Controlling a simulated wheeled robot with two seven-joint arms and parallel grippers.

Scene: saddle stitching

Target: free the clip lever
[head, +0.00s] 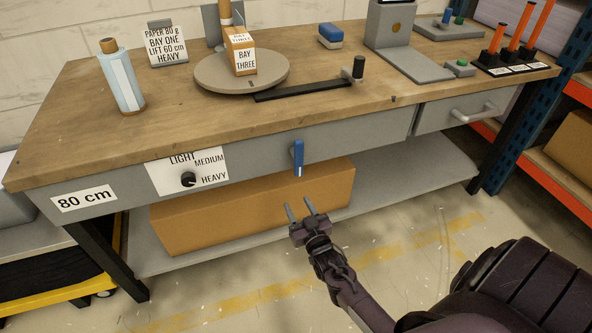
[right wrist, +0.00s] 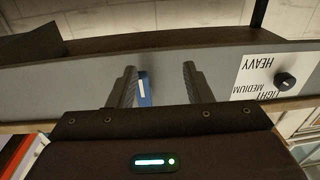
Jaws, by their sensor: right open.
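The clip lever looks to be the blue lever (head: 298,157) on the grey front edge of the workbench, upright and pointing down. It also shows in the right wrist view (right wrist: 144,88), between the fingers and nearer the left one. My right gripper (head: 301,210) is open and empty, below and in front of the blue lever, apart from it in the head view. In the right wrist view its two fingers (right wrist: 158,85) point toward the bench front. My left gripper is not in view.
A black knob (head: 188,179) sits on a LIGHT/MEDIUM/HEAVY plate left of the lever. A cardboard box (head: 250,205) stands on the shelf below. A drawer (head: 465,112) is to the right. The turntable (head: 215,77) and black bar (head: 310,89) are on the benchtop (head: 180,115).

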